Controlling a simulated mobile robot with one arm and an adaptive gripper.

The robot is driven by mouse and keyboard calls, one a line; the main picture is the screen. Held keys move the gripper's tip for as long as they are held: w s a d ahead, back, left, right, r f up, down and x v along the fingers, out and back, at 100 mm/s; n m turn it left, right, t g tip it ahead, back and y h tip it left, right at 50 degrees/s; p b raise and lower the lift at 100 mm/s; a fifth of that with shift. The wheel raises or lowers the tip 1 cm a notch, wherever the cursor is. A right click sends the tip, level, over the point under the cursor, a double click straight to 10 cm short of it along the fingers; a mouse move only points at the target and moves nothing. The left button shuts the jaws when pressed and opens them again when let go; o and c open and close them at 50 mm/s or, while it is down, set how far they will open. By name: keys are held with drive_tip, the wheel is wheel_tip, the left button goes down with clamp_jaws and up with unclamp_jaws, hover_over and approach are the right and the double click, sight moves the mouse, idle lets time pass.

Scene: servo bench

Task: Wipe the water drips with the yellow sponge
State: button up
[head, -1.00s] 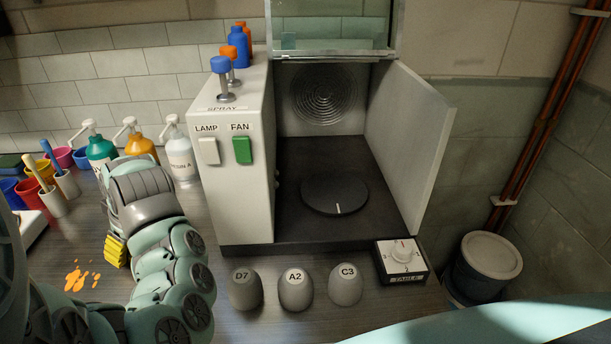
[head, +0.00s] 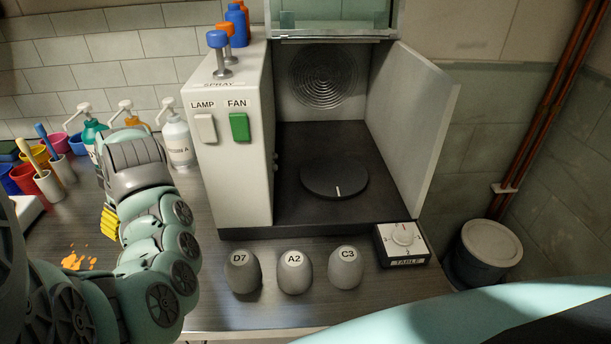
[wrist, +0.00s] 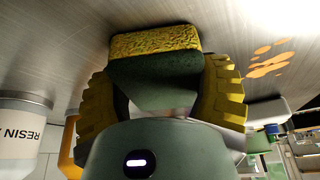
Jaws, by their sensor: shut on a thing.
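My gripper (wrist: 160,78) is shut on the yellow sponge (wrist: 155,42), which has a dark green layer. The wrist view shows the sponge between the two ribbed yellow fingers. In the head view my gripper (head: 109,222) is low over the left of the bench, and the sponge is hidden there. The drips show as orange splashes (head: 78,262) on the bench, in front of and left of my gripper. They also show in the wrist view (wrist: 270,60), right of the sponge and apart from it. I cannot tell whether the sponge touches the bench.
A white resin bottle (head: 178,143) and other pump bottles stand behind my arm. Cups with brushes (head: 47,184) are at the left.

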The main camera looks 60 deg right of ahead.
drive_tip(key=shift+w+d+f+b, duration=0.25)
drive_tip(key=shift+w+d+b, duration=0.55)
drive_tip(key=shift+b, duration=0.5)
drive_tip(key=shift+w+d+b, duration=0.6)
drive_tip(key=shift+d+b, duration=0.25)
drive_tip(key=shift+b, duration=0.35)
drive_tip(key=shift+w+d+b, duration=0.55)
drive_tip(key=shift+d+b, duration=0.3)
drive_tip(key=shift+b, duration=0.3)
drive_tip(key=shift+r, duration=0.15)
drive_tip(key=shift+s+a+r+p, duration=0.15)
drive_tip(key=shift+s+a+p, duration=0.2)
drive_tip(key=shift+p, duration=0.45)
drive_tip(key=shift+s+a+p, duration=0.6)
drive_tip(key=shift+a+p, duration=0.2)
drive_tip(key=shift+p, duration=0.15)
drive_tip(key=shift+s+a+f, duration=0.15)
drive_tip(key=shift+a+f, duration=0.05)
drive_tip(key=shift+s+a+r+p, duration=0.2)
drive_tip(key=shift+s+a+p, duration=0.15)
drive_tip(key=shift+p, duration=0.4)
drive_tip(key=shift+s+a+f+p, duration=0.1)
drive_tip(key=shift+s+a+p, duration=0.55)
drive_tip(key=shift+a+p, duration=0.2)
drive_tip(key=shift+s+a+p, duration=0.6)
drive_tip(key=shift+a+p, duration=0.15)
drive_tip(key=shift+a, duration=0.05)
drive_tip(key=shift+s+a+f, duration=0.15)
drive_tip(key=shift+s+a, duration=0.15)
drive_tip(key=shift+a, duration=0.15)
